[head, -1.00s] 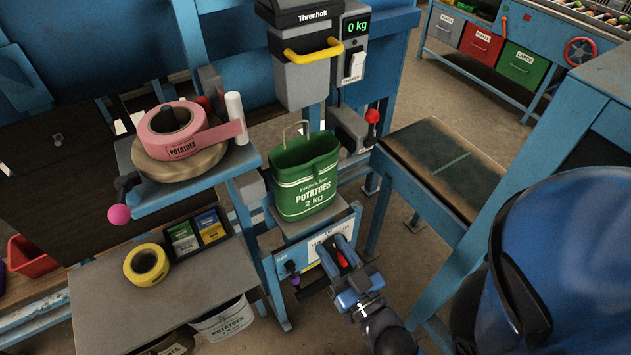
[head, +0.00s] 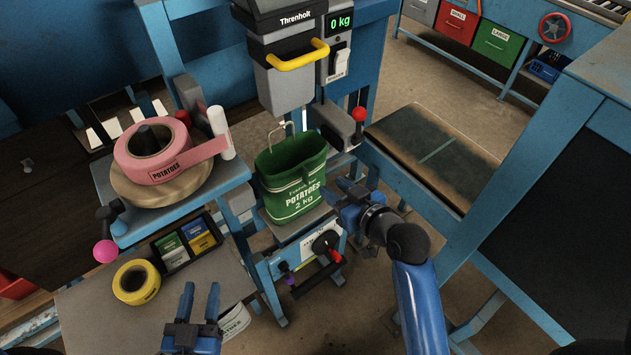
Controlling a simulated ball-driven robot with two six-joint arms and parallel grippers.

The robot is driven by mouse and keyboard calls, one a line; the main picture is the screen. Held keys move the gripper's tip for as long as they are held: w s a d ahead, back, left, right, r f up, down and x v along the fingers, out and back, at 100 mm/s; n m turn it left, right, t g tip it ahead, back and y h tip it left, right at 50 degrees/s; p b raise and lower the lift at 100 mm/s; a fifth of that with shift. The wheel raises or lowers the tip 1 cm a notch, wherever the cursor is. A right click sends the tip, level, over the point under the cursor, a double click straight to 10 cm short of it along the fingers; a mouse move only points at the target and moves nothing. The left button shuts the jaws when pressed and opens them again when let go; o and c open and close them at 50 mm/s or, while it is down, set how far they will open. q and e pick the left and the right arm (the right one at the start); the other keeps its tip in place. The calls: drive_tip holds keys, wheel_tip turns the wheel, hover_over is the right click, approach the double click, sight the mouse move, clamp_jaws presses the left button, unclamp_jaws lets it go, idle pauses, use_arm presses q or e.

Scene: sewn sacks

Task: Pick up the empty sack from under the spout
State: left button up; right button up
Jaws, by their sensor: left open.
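The green sack (head: 292,190), printed POTATOES 2 kg, stands upright with its mouth open on a small stand below the grey spout (head: 290,85). Its inside shows only green walls, and a thin handle loop rises at its back. My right gripper (head: 336,188) is just right of the sack, its fingers towards the sack's right side. I cannot tell whether they touch it or how far apart they are. My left gripper (head: 201,300) is low in front, left of the sack, with its fingers apart and nothing between them.
On the left, a shelf holds a pink tape roll (head: 150,150); a yellow tape roll (head: 136,282) lies on the lower bench. A red-balled lever (head: 359,115) stands behind my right gripper.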

sight(308, 181)
drive_tip(key=shift+n+g, duration=0.4)
drive_tip(key=shift+g, duration=0.2)
drive_tip(key=shift+s+d+f+p+x, duration=0.15)
drive_tip(key=shift+f+p+x, duration=0.3)
drive_tip(key=shift+x, duration=1.35)
drive_tip(key=shift+s+f+p+x, duration=0.15)
drive_tip(key=shift+f+p+x, duration=0.3)
drive_tip(key=shift+x, duration=1.4)
drive_tip(key=shift+s+d+f+p+x, duration=0.15)
drive_tip(key=shift+f+p+x, duration=0.25)
drive_tip(key=shift+x, duration=1.4)
drive_tip(key=shift+r, duration=0.1)
clamp_jaws()
